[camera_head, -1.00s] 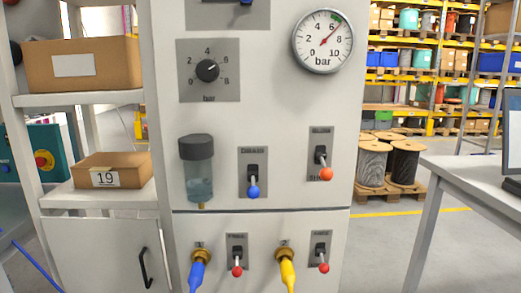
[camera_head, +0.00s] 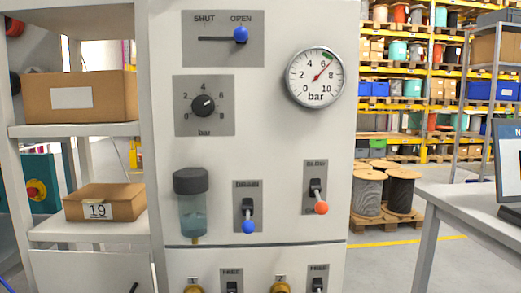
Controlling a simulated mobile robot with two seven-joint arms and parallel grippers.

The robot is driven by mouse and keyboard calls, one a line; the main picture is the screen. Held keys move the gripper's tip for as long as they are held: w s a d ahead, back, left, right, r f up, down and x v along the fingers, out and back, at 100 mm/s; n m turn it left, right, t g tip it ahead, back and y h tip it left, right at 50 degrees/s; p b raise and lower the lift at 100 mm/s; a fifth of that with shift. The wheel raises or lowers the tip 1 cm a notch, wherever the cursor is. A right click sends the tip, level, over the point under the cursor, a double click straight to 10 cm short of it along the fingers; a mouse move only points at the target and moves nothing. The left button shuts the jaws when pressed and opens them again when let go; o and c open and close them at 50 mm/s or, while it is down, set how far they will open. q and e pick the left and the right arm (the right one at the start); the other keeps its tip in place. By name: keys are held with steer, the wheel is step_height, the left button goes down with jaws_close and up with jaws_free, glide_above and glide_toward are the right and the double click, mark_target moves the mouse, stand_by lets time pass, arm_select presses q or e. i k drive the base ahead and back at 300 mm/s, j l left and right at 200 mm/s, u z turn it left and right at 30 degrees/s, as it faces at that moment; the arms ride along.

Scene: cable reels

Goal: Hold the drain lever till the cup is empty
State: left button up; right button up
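The drain lever (camera_head: 248,212) is on the panel under a label reading DRAIN. Its blue knob hangs at the lower end of the dark plate. The cup (camera_head: 192,212) is a clear bowl with a dark cap, left of the lever. It holds bluish liquid over much of its height, with a small brass outlet below. Neither of my grippers is in view, and nothing touches the lever or cup.
A slider with a blue knob (camera_head: 240,35) stands at OPEN. The gauge (camera_head: 315,77) points a little above 6 bar. A regulator knob (camera_head: 203,104) and an orange-knobbed lever (camera_head: 319,197) share the panel. Shelves with boxes (camera_head: 80,97) flank the left; a desk (camera_head: 472,205) stands right.

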mark_target(249, 227)
steer(key=i+j, duration=0.15)
steer(key=j, duration=0.2)
steer(key=i+j, duration=0.15)
steer(key=j, duration=0.25)
steer(key=i+j, duration=0.2)
steer(key=j, duration=0.15)
steer(key=i+j, duration=0.15)
steer(key=j, duration=0.2)
steer(key=z, duration=2.3)
